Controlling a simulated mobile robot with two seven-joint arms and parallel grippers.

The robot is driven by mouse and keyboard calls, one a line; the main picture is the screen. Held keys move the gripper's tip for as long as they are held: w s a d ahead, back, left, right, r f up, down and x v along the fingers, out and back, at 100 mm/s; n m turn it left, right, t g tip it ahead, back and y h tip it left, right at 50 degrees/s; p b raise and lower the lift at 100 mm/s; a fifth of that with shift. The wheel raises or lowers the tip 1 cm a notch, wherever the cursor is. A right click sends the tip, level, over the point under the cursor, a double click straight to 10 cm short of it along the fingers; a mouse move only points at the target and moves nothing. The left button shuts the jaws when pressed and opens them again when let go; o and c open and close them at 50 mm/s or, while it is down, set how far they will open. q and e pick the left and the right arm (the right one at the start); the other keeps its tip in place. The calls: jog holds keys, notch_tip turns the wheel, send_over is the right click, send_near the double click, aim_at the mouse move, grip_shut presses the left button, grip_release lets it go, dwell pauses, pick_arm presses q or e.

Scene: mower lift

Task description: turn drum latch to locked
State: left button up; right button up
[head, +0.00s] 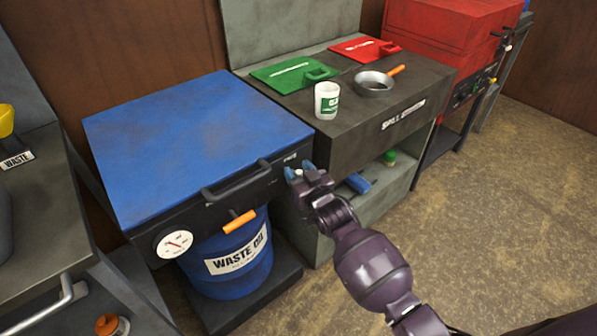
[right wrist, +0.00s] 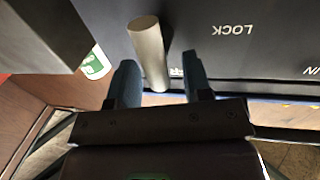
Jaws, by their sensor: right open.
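The drum latch (right wrist: 149,50) shows in the right wrist view as a grey rounded bar in front of a dark panel. My right gripper (right wrist: 159,72) is open, with one blue finger on either side of the bar; I cannot tell whether either finger touches it. The word LOCK (right wrist: 232,30) reads upside down on the panel, to the right of the bar. Another label is partly hidden by the right finger. In the head view my right gripper (head: 299,170) is at the right end of the blue-topped unit's front, covering the latch. My left gripper is not in view.
The blue lid (head: 195,140) has a dark bar handle (head: 236,184). Below are an orange grip (head: 239,222), a round gauge (head: 175,244) and a blue waste oil drum (head: 232,265). A grey bench (head: 400,100) with a cup (head: 327,100) and pan (head: 374,84) stands to the right.

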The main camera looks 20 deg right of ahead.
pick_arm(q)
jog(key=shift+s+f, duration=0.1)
